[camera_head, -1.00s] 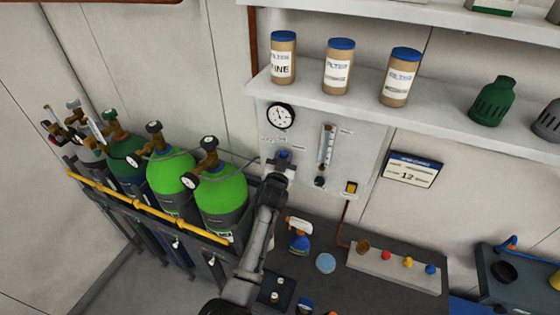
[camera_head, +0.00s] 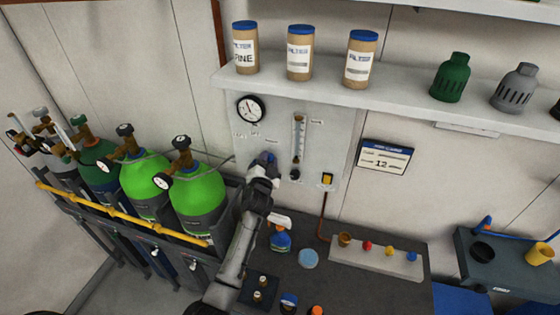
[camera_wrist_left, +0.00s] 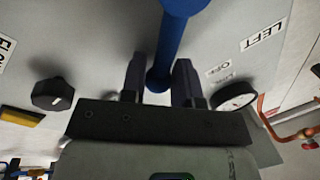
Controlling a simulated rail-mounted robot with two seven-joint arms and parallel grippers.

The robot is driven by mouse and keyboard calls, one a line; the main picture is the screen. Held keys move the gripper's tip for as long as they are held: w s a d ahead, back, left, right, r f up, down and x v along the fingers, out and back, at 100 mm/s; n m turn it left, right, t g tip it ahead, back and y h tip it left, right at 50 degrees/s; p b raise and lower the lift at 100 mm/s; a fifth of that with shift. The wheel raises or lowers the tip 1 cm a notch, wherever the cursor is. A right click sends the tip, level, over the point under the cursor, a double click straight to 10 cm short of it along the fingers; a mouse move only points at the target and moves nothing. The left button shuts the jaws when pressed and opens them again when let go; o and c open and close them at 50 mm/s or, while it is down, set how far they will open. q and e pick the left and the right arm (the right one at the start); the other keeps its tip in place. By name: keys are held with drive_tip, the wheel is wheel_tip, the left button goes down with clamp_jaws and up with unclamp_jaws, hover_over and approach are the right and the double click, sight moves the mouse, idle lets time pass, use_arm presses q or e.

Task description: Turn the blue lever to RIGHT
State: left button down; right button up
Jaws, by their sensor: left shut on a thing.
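The blue lever (camera_head: 267,157) is on the grey wall panel (camera_head: 334,133), below the round gauge, mostly hidden by my left gripper in the head view. My left gripper (camera_head: 264,168) is at the panel and shut on the lever. In the left wrist view the blue lever (camera_wrist_left: 171,45) passes between the two dark fingers of my left gripper (camera_wrist_left: 160,78). A LEFT label (camera_wrist_left: 263,36) and an OFF label (camera_wrist_left: 217,71) show at its right there. The RIGHT label is not readable. My right gripper is not in view.
Green gas cylinders (camera_head: 198,200) stand behind a yellow rail (camera_head: 120,212) on the left. A flow tube (camera_head: 299,140) and black knob (camera_head: 295,174) are close right of the lever. A shelf with filter cans (camera_head: 300,52) is above. A spray bottle (camera_head: 281,238) stands on the bench below.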

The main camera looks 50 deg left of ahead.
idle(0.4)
use_arm(q)
drive_tip(key=c, duration=1.1)
unclamp_jaws()
drive_tip(key=shift+f, duration=0.1)
drive_tip(key=shift+s+d, duration=0.1)
drive_tip(key=b+v, duration=0.2)
drive_tip(key=v, duration=1.1)
drive_tip(key=shift+s+d, duration=0.2)
